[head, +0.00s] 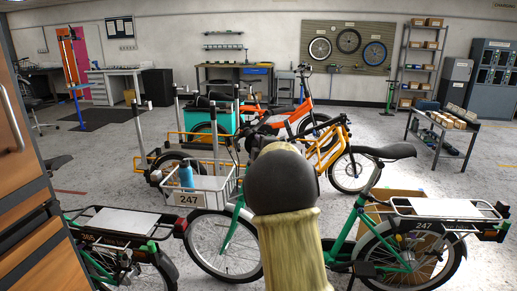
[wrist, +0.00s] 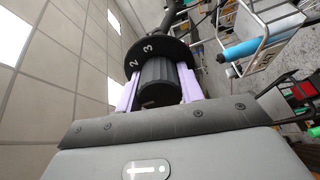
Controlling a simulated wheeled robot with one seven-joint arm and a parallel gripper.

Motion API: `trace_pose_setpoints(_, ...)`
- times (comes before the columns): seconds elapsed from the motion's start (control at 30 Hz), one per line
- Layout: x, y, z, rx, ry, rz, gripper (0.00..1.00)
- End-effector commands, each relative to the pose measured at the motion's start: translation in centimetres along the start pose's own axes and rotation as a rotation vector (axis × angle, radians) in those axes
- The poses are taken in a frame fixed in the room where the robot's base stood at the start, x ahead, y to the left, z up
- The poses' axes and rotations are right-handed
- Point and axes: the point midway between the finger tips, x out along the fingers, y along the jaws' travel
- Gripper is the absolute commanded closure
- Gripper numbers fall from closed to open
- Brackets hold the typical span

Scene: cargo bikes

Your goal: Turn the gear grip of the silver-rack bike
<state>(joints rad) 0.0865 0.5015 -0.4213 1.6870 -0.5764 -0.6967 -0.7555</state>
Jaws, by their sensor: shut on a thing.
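My gripper (wrist: 158,78) shows in the wrist view with its two pale lilac fingers on either side of the black ribbed gear grip (wrist: 160,84). It is shut on the grip, one finger against each side. A black disc (wrist: 152,48) with white numbers 2 and 3 sits just beyond the grip. In the head view, the green bike with a silver rack (head: 425,206) and a 247 plate stands at the right. My arm hides its handlebar grip and my gripper there.
A white 247 front crate (head: 205,198) holds a blue bottle (head: 186,175). Another silver-rack bike (head: 115,222) stands at lower left, beside a wooden cabinet (head: 22,150). An orange bike (head: 300,120) stands behind. Open floor lies toward the back.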

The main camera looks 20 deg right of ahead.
Motion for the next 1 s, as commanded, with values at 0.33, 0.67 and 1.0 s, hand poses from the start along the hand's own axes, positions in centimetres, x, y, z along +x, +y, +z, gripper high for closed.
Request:
trace_pose_setpoints(0.33,0.0,-0.3,-0.1,-0.001,0.001,-0.005,0.41)
trace_pose_setpoints(0.67,-0.2,-0.1,0.0,0.000,0.001,-0.002,0.41)
trace_pose_setpoints(1.0,-4.2,-0.1,0.0,0.001,0.000,-0.001,0.41)
